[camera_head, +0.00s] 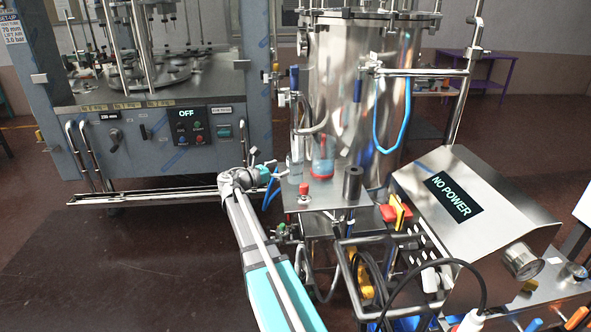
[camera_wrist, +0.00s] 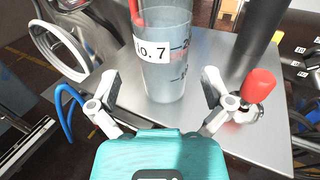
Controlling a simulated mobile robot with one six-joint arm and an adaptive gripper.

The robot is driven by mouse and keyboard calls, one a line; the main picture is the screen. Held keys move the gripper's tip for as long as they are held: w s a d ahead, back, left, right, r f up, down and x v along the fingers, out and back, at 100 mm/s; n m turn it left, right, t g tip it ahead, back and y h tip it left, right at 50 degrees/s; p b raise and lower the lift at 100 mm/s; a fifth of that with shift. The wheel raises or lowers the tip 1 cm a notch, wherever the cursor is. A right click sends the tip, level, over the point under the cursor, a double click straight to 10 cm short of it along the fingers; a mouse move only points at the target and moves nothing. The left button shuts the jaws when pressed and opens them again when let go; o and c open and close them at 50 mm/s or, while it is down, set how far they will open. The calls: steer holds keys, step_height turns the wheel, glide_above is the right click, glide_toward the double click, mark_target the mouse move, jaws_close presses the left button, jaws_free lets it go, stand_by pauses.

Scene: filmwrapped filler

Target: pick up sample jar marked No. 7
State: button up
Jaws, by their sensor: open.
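The sample jar marked No. 7 (camera_wrist: 166,78) is a clear, bluish, tapered vessel with a white label and graduation marks. It stands upright on a steel plate (camera_wrist: 143,110), straight ahead of my gripper (camera_wrist: 160,90).
A red knob (camera_wrist: 258,86) stands close by the right finger. A dark cylinder (camera_wrist: 262,30) rises behind it. A metal ring handle (camera_wrist: 57,50) is at left. A large steel tank (camera_head: 340,80) stands behind the plate. A "NO POWER" box (camera_head: 450,195) is at right.

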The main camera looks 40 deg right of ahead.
mark_target(288, 165)
steer(key=shift+d, duration=0.3)
steer(key=shift+d, duration=0.1)
steer(key=shift+s+d, duration=0.2)
steer(key=shift+d, duration=1.05)
steer(key=shift+s+d, duration=0.2)
steer(key=shift+d, duration=1)
steer(key=c, duration=0.9)
steer(key=shift+r, duration=0.15)
